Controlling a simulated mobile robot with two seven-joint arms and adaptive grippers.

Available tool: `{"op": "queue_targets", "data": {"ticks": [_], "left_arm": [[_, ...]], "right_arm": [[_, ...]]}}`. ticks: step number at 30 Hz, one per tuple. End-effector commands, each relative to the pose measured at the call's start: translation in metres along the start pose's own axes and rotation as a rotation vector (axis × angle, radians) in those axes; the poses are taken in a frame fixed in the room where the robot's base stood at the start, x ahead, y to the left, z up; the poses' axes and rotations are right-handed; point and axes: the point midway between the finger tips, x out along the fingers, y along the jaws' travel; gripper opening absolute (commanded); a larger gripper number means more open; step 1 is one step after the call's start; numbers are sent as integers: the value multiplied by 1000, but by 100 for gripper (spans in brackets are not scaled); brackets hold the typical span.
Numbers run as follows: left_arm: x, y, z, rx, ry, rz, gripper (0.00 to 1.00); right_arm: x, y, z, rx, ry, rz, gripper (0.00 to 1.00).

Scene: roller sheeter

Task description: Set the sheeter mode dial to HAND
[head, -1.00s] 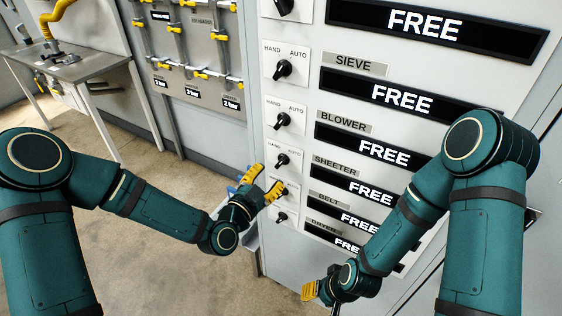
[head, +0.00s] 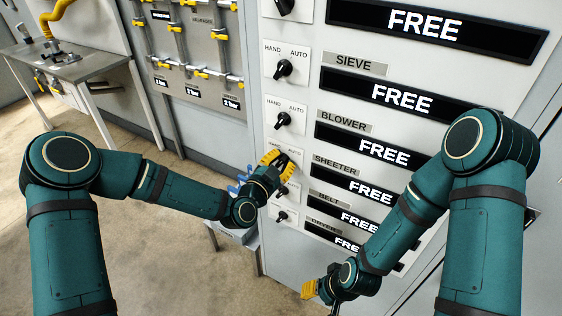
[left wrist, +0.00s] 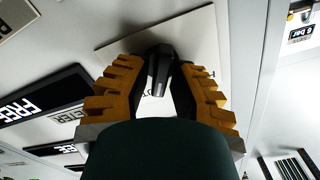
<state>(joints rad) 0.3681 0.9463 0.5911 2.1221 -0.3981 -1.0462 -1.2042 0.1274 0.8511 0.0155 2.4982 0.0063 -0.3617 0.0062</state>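The SHEETER label (head: 334,163) is on the white panel, with its mode dial plate (head: 294,155) to its left. My left gripper (head: 276,159) is at that plate and hides most of the dial in the head view. In the left wrist view the black dial knob (left wrist: 159,69) is between the yellow fingers of my left gripper (left wrist: 160,82), which are open with gaps on both sides. The plate's lettering is mostly covered, so I cannot tell the knob's setting. My right gripper (head: 313,289) hangs low before the panel; its opening is unclear.
Similar HAND/AUTO dials sit above and below: the blower dial (head: 283,119) and sieve dial (head: 283,68) above, the dryer dial (head: 281,216) below. Black FREE displays (head: 402,98) line the panel's right.

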Motion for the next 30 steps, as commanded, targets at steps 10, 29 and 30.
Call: {"op": "queue_targets", "data": {"ticks": [10,29,30], "left_arm": [[1,-1,-2,1,4,-2,0],[2,-2,0,-276,9,-5,0],[2,-3,0,-313,9,-5,0]], "right_arm": [[0,0,0,0,0,0,47],[29,11,12,-8,-25,-3,47],[32,12,14,-8,-28,-3,47]]}}
